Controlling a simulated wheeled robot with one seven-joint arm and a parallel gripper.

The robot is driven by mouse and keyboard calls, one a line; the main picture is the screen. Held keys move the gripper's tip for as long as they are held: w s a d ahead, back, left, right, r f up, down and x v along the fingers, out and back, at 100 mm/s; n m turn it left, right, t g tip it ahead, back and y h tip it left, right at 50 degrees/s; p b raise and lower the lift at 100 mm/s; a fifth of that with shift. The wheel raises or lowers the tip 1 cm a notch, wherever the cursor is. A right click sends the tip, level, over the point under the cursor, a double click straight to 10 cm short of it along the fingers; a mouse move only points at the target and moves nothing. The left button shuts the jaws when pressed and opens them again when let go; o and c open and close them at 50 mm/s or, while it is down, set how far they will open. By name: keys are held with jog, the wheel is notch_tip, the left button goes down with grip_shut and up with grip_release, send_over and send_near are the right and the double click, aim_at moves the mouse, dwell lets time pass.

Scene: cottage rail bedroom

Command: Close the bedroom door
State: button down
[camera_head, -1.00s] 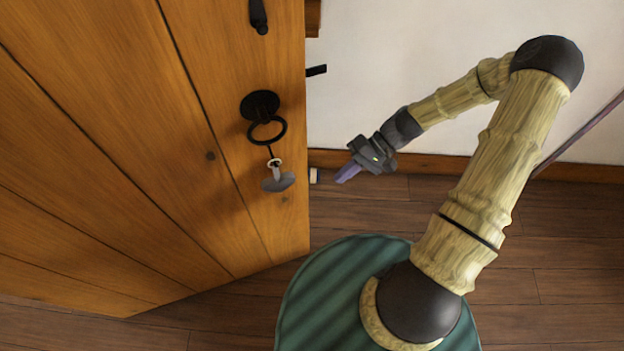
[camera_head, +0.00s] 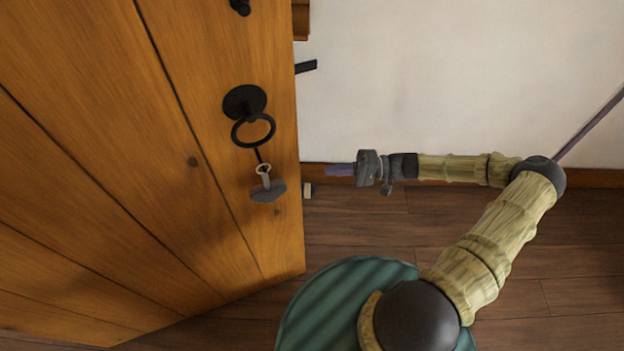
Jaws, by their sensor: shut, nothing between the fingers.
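The wooden bedroom door (camera_head: 110,160) fills the left of the view and stands open, its free edge near the picture's middle. A black ring handle (camera_head: 254,130) hangs from a round plate on its face. A key with a grey tag (camera_head: 268,188) hangs below the ring. A black latch bar (camera_head: 306,67) sticks out past the door's edge. My gripper (camera_head: 333,170) is shut and empty. It points left at the door's free edge, a short gap to the right of it, lower than the ring.
A white wall (camera_head: 450,80) with a wooden skirting board stands behind my arm. A small pale block (camera_head: 308,190) shows near the door's edge by the skirting. The dark plank floor (camera_head: 560,240) at the right is clear.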

jog(key=s+a, duration=0.4)
jog(key=a, duration=0.4)
jog(key=shift+a+p, duration=0.25)
jog(key=shift+p, duration=0.1)
dwell(0.4)
